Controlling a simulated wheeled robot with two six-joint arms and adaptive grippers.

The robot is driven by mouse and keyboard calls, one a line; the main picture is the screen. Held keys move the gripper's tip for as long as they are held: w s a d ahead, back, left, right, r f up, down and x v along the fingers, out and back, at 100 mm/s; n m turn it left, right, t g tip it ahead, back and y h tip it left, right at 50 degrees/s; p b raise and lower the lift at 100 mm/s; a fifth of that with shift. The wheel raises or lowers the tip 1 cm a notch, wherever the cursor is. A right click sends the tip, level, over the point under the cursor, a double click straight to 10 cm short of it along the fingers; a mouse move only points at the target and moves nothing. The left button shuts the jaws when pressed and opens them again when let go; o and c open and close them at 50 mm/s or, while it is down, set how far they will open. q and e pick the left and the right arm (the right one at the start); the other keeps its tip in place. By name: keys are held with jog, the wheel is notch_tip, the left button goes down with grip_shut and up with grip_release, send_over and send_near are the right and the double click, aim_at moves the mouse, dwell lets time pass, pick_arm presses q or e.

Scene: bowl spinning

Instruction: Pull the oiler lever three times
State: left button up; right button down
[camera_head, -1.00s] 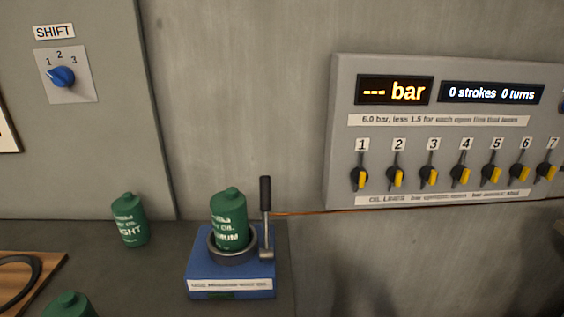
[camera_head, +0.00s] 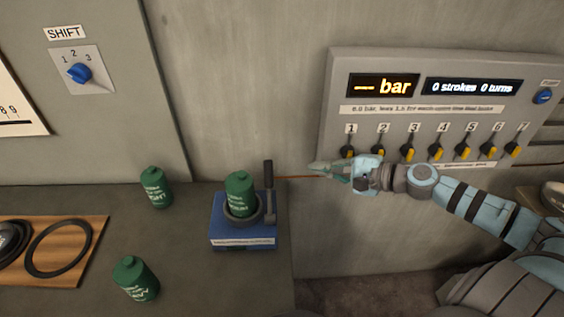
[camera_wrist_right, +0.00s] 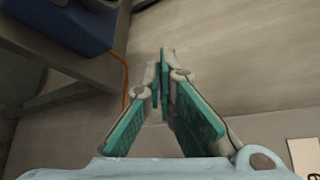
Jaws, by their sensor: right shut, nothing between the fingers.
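The oiler is a blue box (camera_head: 232,238) on the counter with a dark ring holder on top. A green oil can (camera_head: 240,196) stands upright in the holder. The oiler lever (camera_head: 268,178), with a black grip, stands upright at the box's right side. My right gripper (camera_head: 312,167) is shut and empty, to the right of the lever and apart from it, below the valve panel. In the right wrist view its fingers (camera_wrist_right: 166,60) meet, and part of the blue box (camera_wrist_right: 75,22) shows at the upper left. My left gripper is out of view.
The panel (camera_head: 335,130) on the wall has a row of yellow-marked valves and a display reading 0 strokes 0 turns. Two green cans (camera_head: 156,188) (camera_head: 136,279) stand left on the counter. A wooden board (camera_head: 90,235) holds a black ring. A copper line runs along the wall.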

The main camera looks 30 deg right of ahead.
aim_at(269, 192)
jog(key=shift+w+f, duration=0.1)
jog(key=shift+f, duration=0.05)
jog(key=b+x, duration=0.1)
jog(key=x, duration=0.9)
jog(key=s+a+r+p, duration=0.2)
jog(key=s, duration=0.1)
jog(key=shift+a, duration=0.2)
jog(key=shift+w, duration=0.2)
jog(key=shift+s+a, duration=0.1)
